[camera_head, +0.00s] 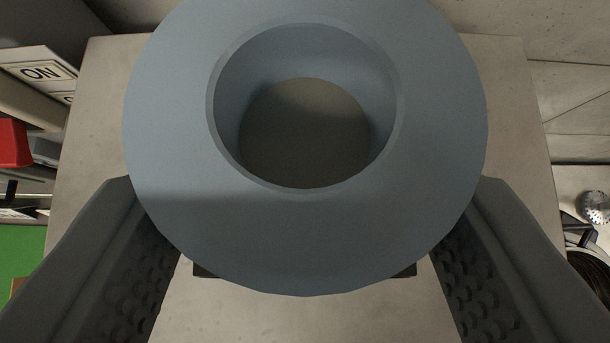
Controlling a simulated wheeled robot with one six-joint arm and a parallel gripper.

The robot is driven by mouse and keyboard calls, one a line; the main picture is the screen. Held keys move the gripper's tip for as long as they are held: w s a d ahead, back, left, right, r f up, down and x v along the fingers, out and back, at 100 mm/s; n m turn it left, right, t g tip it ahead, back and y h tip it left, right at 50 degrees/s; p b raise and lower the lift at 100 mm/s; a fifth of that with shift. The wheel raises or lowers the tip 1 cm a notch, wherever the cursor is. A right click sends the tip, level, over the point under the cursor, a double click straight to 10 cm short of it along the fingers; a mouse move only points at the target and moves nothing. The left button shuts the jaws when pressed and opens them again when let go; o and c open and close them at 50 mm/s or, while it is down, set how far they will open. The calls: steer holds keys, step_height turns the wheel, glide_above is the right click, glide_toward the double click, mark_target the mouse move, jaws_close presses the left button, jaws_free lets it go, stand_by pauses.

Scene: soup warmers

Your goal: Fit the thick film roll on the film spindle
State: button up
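The thick film roll (305,235) is a blue-grey ring with a wide centre hole, seen from above, filling the top middle. My gripper (307,215) has one dark finger on each side of it, with textured pads facing inward. The gap between the fingers matches the roll's width, so the gripper looks shut on the roll. The fingertips are partly hidden behind it. Through the hole I see only a plain grey-beige surface. No film spindle can be made out.
A pale worktop (95,125) lies below. A dark bar (207,271) shows just under the roll's lower edge. At left are an "ON" label (40,71), a red part (13,143) and a green surface (27,252). At right is a round silver piece (596,207).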

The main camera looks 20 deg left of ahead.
steer(key=shift+f, duration=1.5)
steer(key=o, duration=1.3)
steer(key=shift+c, duration=0.2)
steer(key=v, duration=1.7)
steer(key=shift+r, duration=0.15)
steer(key=shift+d, duration=0.1)
steer(key=s+d+f+m+t+h, duration=0.1)
steer(key=s+d+f, duration=0.4)
steer(key=f, duration=0.5)
steer(key=s+d+f+m+t+h, duration=0.1)
steer(key=s+d+f+t, duration=0.3)
steer(key=s+d+f, duration=0.2)
steer(key=s+d+f+m+t, duration=0.1)
steer(key=s+d+f+t, duration=0.1)
steer(key=s+d+f, duration=0.3)
steer(key=s+f, duration=0.4)
steer(key=f, duration=0.6)
steer(key=shift+d+h, duration=0.2)
steer(key=shift+h, duration=0.2)
